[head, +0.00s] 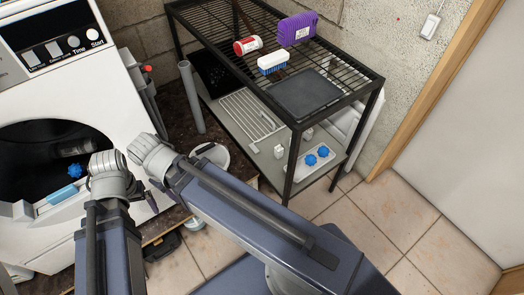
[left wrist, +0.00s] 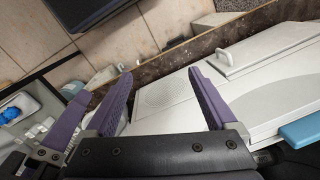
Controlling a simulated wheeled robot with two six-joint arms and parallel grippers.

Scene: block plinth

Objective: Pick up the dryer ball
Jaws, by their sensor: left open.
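A blue knobbly dryer ball (head: 70,173) lies inside the dark drum of the white machine (head: 75,90). Two similar blue balls (head: 317,155) sit in a white tray on the rack's lower shelf; part of one also shows at the left edge of the left wrist view (left wrist: 12,115). My left gripper (head: 107,163) is in front of the machine, right of the drum ball and apart from it. Its purple fingers (left wrist: 160,74) are open and empty. My right gripper (head: 150,152) is close beside it; its fingers are hidden in the head view.
A black wire rack (head: 275,85) stands at the right, with a purple pack (head: 298,29), a red-and-white can (head: 248,45) and a blue-and-white brush (head: 272,63) on top. A light-blue handle (head: 62,195) is at the drum's lower edge. Tiled floor at the right is clear.

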